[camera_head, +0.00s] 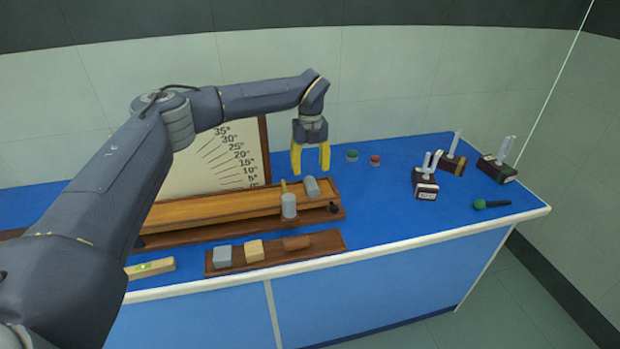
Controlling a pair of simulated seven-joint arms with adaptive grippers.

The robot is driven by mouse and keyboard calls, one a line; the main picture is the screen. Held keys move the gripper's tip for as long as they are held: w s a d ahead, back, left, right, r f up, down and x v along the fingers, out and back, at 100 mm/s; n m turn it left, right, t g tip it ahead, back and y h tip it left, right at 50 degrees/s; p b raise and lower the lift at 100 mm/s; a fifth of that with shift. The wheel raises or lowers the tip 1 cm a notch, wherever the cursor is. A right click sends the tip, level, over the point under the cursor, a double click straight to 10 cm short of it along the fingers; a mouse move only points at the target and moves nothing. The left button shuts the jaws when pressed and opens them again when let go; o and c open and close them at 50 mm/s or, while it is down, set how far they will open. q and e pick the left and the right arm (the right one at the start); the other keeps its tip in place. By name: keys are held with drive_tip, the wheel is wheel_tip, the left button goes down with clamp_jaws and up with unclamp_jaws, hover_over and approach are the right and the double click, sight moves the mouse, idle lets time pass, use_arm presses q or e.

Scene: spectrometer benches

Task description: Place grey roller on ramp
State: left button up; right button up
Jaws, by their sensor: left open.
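A long wooden ramp (210,209) lies along the bench in front of an angle board. A grey roller (311,187) lies tilted at the ramp's right end. A second light grey cylinder (289,206) stands upright at the ramp's front edge, close to the roller. My left gripper (310,168) points down with its yellow fingers apart and empty. It appears above the lying grey roller, with a visible gap in the picture. My right gripper is not in view.
A dark wooden tray (330,240) in front holds a grey block (222,256), a yellowish block (254,251) and a brown roller (297,243). A level (150,268) lies left of it. Green (352,156) and red (375,160) buttons and several instruments stand right. The bench's right-centre is clear.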

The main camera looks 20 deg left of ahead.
sight(310, 182)
use_arm(q)
drive_tip(key=shift+r, duration=2.2)
